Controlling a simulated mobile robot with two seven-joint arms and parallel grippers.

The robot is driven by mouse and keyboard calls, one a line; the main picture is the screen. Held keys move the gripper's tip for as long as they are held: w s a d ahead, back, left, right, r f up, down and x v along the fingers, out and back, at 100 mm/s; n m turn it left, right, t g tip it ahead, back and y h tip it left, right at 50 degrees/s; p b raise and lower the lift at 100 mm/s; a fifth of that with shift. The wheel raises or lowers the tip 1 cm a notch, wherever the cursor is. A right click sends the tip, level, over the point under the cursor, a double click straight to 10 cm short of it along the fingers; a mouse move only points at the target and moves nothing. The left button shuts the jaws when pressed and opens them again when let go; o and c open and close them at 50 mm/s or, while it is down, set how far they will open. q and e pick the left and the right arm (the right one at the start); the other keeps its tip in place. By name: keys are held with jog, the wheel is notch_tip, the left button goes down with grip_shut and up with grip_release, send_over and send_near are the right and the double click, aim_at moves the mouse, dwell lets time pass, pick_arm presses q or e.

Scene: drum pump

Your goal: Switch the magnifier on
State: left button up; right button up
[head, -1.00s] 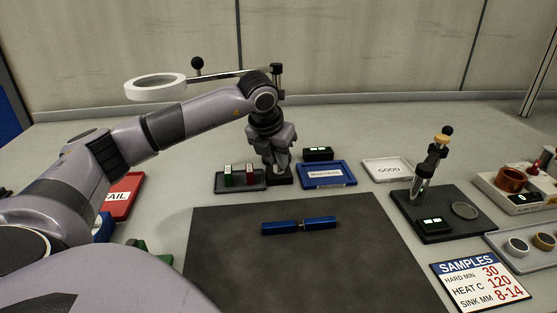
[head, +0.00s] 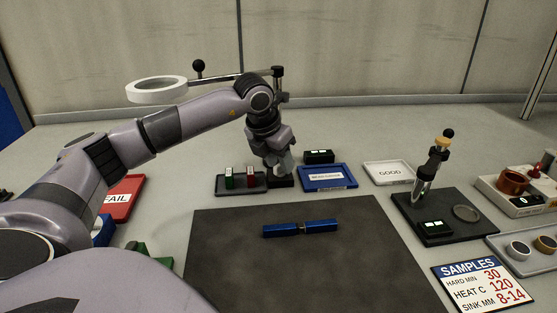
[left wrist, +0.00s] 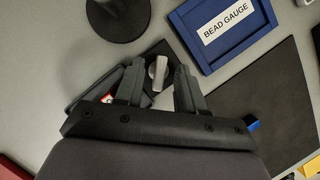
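The magnifier (head: 157,90) is a white ring on a thin arm with a black ball, held by a post at the back of the table. My left gripper (head: 280,172) points down over a small black box (head: 283,182) in front of that post. In the left wrist view a silver knob (left wrist: 158,70) on the dark box lies between the two fingers of my left gripper (left wrist: 159,82). The fingers are apart, with a gap on each side of the knob. The gripper hides most of the box in the head view. My right gripper is not in view.
A grey tray (head: 240,188) with a green and a red block stands close left of the gripper. The blue bead gauge tray (head: 349,183) is close right. A blue bar (head: 300,229) lies on the dark mat (head: 290,270). A round black base (left wrist: 119,18) is near the knob.

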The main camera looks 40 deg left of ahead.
pick_arm(q)
jog(key=v, duration=0.7)
dwell(0.3)
jog(key=shift+r, duration=0.1)
dwell(0.4)
